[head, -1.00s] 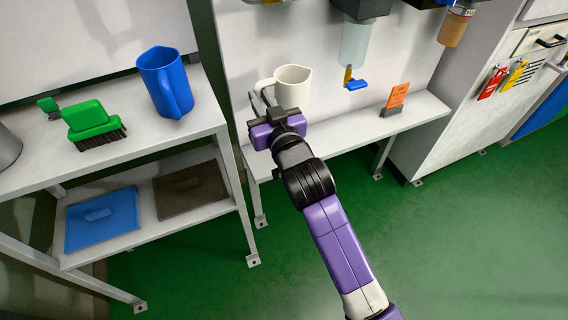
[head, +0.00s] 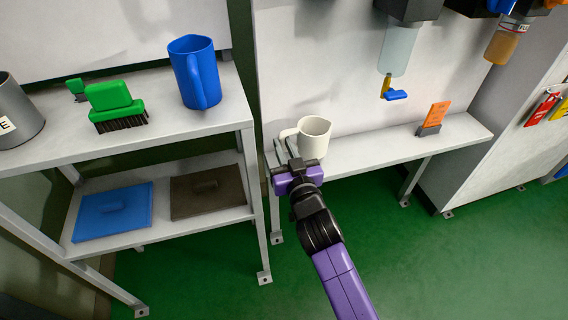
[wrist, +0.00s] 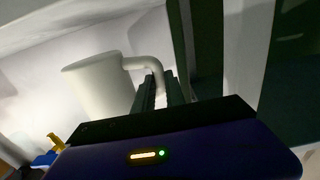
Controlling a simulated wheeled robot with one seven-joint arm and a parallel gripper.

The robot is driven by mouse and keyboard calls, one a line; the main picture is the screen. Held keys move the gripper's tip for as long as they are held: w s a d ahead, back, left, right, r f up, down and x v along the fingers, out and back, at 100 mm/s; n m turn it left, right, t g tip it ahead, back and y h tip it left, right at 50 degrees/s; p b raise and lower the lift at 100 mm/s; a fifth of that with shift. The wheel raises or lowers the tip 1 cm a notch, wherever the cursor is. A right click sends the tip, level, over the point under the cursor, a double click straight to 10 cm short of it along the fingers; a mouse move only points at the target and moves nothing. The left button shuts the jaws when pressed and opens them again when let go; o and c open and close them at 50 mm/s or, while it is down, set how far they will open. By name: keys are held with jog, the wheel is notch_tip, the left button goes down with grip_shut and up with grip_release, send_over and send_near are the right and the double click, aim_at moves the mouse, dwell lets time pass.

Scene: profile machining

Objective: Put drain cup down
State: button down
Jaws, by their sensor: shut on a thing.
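The drain cup is a cream-white mug (head: 316,139) at the left end of the low wall shelf, upright in the head view. My gripper (head: 287,151) is shut on its handle, to the left of the cup's body. The cup body also shows in the wrist view (wrist: 98,88), with the handle running into the fingers of my gripper (wrist: 160,90). The cup's base is at about the height of the shelf top (head: 375,152), but I cannot tell whether it touches.
A left bench (head: 175,126) carries a blue jug (head: 195,72), a green brush (head: 112,104) and a grey container (head: 18,118). An orange sign (head: 436,117) stands farther right on the shelf. A clear bottle (head: 398,50) with a blue-handled tap hangs above. The shelf between cup and sign is clear.

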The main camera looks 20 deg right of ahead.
jog(key=shift+f+b, duration=1.15)
jog(key=shift+f, duration=1.05)
jog(key=shift+f, duration=0.15)
jog(key=c, duration=1.4)
grip_release()
jog(key=shift+r, duration=0.2)
jog(key=s+b, duration=0.1)
jog(key=s, duration=1.1)
jog(key=shift+f, duration=0.1)
